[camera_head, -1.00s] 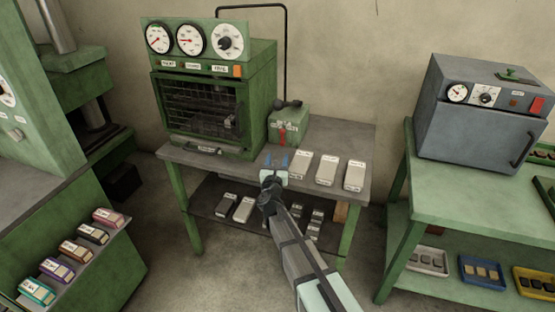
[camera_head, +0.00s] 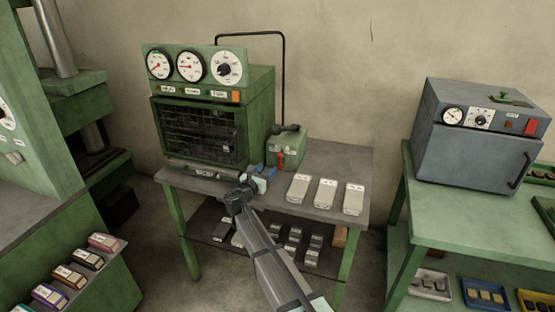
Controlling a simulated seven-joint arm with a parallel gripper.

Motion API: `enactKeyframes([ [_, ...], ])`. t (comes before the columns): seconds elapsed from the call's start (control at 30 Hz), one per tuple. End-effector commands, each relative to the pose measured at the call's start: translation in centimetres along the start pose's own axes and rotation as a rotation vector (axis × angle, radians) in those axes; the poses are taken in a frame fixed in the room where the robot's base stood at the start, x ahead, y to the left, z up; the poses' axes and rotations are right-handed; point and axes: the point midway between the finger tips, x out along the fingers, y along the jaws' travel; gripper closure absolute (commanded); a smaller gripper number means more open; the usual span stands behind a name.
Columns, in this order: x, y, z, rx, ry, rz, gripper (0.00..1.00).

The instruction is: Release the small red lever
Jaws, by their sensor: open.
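The small red lever (camera_head: 281,160) is on the front of a small green box (camera_head: 285,146) with a dark handle on top. The box stands on the grey table (camera_head: 345,160), to the right of the green oven (camera_head: 200,132). I see no contact with the lever and nothing between the fingers. The exact gap in depth is hard to tell.
Several pale labelled blocks (camera_head: 327,191) lie on the table to the right of my gripper. A bent dark pipe (camera_head: 284,75) rises behind the green box. A grey oven (camera_head: 478,140) stands on a green bench at the right.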

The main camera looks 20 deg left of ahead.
Motion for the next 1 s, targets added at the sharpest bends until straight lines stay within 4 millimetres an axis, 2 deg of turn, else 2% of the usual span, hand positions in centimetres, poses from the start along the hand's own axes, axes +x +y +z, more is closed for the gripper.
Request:
enactKeyframes([
  [0.03, 1.2, 0.2, 0.0, 0.000, 0.000, -0.001, 0.46],
  [0.2, 4.2, 0.2, 0.0, 0.001, -0.001, 0.000, 0.46],
  [0.5, 8.4, 0.2, 0.0, 0.000, -0.001, 0.002, 0.46],
  [0.7, 9.7, 0.1, 0.0, 0.000, -0.001, 0.002, 0.46],
  [1.0, 9.8, 0.0, 0.0, 0.000, -0.001, 0.003, 0.46],
])
